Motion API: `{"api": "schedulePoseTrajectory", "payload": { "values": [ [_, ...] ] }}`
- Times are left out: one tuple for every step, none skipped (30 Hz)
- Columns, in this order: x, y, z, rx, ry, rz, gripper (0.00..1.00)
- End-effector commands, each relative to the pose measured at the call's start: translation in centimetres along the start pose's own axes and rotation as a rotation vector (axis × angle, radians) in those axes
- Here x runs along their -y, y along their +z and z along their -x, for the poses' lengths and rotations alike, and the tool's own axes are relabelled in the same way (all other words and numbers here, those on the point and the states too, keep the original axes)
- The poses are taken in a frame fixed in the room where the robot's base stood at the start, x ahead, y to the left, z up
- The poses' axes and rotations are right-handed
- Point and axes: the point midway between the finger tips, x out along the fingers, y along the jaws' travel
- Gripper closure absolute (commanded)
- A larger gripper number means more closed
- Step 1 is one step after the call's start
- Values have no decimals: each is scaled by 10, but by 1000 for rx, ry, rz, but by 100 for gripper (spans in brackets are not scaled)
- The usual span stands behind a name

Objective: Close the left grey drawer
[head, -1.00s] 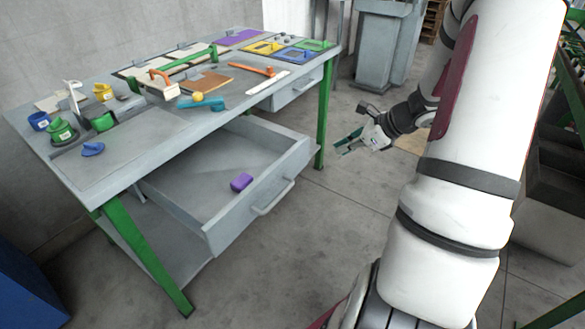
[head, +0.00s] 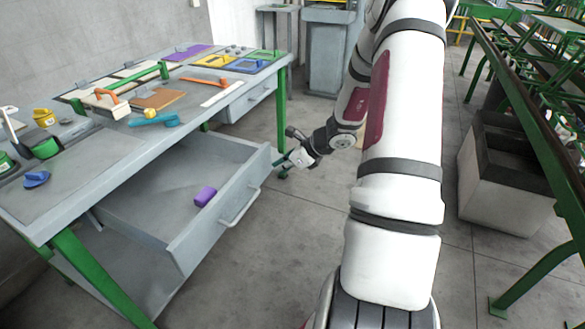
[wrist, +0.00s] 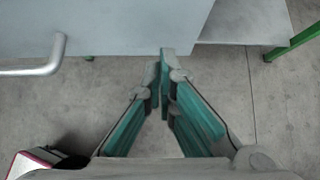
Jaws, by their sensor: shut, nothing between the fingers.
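The left grey drawer (head: 222,207) is pulled well out from under the workbench in the head view. A purple block (head: 205,196) lies inside it. Its bar handle (head: 241,208) is on the front panel; the handle also shows at the left of the wrist view (wrist: 35,70). My gripper (head: 281,166) is by the far right end of the drawer front. In the wrist view my gripper (wrist: 163,62) has its teal fingers together and empty, pointing at the lower edge of a grey panel near its right end. I cannot tell whether the fingertips touch it.
The grey workbench (head: 95,160) holds brushes, tools and coloured trays. A second grey drawer (head: 250,97) farther along looks shut. A green table leg (head: 282,97) stands behind my gripper. A grey bin (head: 505,170) and green-framed tables are on the right. Bare concrete floor lies between.

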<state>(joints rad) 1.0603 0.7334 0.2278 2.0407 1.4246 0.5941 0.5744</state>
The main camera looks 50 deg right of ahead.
Motion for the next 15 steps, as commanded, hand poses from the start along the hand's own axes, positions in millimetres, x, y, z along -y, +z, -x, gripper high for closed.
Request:
{"api": "schedulePoseTrajectory", "payload": {
  "values": [
    [0, 3, -4, -1, 1, 1, 100],
    [0, 5, -6, 0, 1, 1, 100],
    [0, 7, -7, 0, 1, 0, 100],
    [0, 8, -8, 0, 1, 0, 100],
    [0, 9, -9, 0, 1, 0, 100],
    [0, 10, -10, 0, 1, 0, 100],
    [0, 10, -10, 0, 1, -1, 100],
    [0, 10, -10, 0, 1, -1, 100],
    [0, 10, -10, 0, 1, -1, 100],
    [0, 10, -10, 0, 1, -1, 100],
    [0, 10, -10, 0, 1, -1, 100],
    [0, 10, -10, 0, 1, -1, 100],
    [0, 10, -10, 0, 1, -1, 100],
    [0, 10, -10, 0, 1, -1, 100],
    [0, 10, -10, 0, 1, -1, 100]
  ]
}}
